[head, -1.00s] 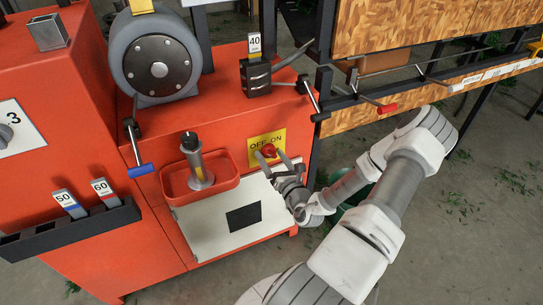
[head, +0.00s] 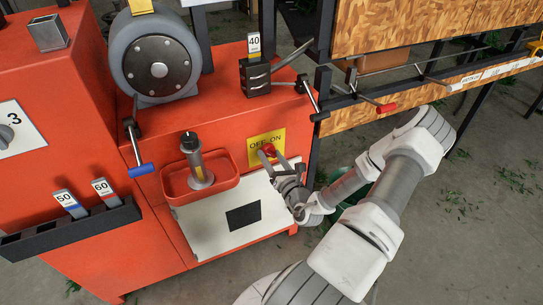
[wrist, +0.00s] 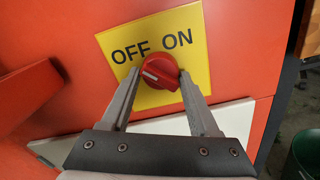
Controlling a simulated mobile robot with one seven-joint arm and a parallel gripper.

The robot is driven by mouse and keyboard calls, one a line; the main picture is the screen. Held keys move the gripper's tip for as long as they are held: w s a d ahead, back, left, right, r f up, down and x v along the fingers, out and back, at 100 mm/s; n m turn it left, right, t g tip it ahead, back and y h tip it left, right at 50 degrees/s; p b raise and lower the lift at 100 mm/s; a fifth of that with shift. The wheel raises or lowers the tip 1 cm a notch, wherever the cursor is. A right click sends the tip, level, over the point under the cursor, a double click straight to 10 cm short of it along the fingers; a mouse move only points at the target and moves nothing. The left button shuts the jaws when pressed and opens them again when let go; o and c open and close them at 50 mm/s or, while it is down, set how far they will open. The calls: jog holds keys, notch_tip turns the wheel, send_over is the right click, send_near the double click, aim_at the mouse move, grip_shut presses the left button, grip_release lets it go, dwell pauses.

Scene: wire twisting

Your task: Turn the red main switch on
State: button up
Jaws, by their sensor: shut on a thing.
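The red main switch (wrist: 160,71) is a round knob on a yellow plate (wrist: 197,50) marked OFF and ON. In the wrist view its white mark lies on the knob's left side, toward the OFF side. The switch also shows in the head view (head: 268,150), on the front of the red machine, partly covered by my fingers. My gripper (wrist: 160,77) is shut on the knob, with one finger at its left and one at its right. The knob's sides where the fingertips meet it are partly hidden.
A red tray (head: 222,188) with an upright metal post stands left of the switch. A pale panel (head: 202,234) with a black square lies below it.

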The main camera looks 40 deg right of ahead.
jog(key=m+p, duration=0.1)
jog(key=p, duration=0.1)
jog(key=m+p, duration=0.2)
jog(key=shift+a+r, duration=0.1)
jog(key=shift+r, duration=0.15)
jog(key=m+p, duration=0.3)
jog(key=m, duration=0.2)
jog(key=m+p, duration=0.2)
jog(key=m, duration=0.2)
jog(key=shift+m, duration=0.3)
jog(key=m+p, duration=0.1)
jog(key=m, duration=0.3)
jog(key=shift+m, duration=0.4)
jog(key=o, duration=1.3)
